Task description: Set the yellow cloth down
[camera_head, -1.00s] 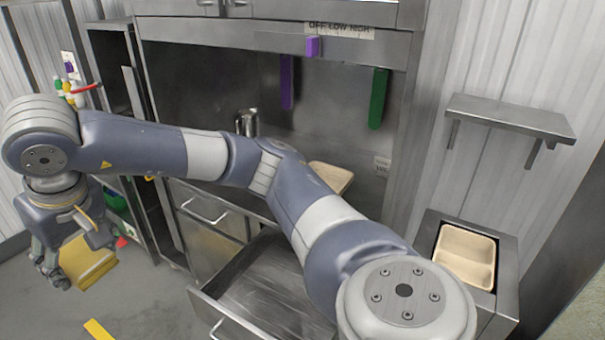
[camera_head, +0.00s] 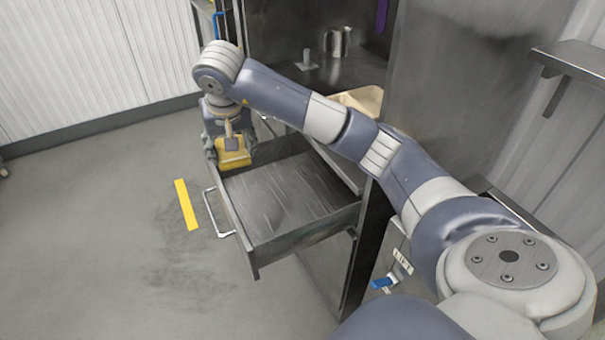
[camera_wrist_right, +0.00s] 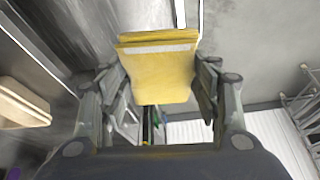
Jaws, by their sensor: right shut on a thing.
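The yellow cloth (camera_head: 236,158) looks folded and hangs in my right gripper (camera_head: 228,150), at the outer far corner of the open metal drawer (camera_head: 285,205). In the right wrist view the cloth (camera_wrist_right: 158,78) sits between both fingers of my right gripper (camera_wrist_right: 160,85), which is shut on it. I cannot tell whether the cloth touches the drawer rim. The drawer looks empty. My right arm crosses the head view from lower right. My left gripper is not in view.
A metal jug (camera_head: 338,42) stands on the counter behind my arm. A beige tray (camera_head: 362,102) is partly hidden by my arm. A yellow strip (camera_head: 187,205) marks the open floor left of the drawer. A wall shelf (camera_head: 580,55) is at upper right.

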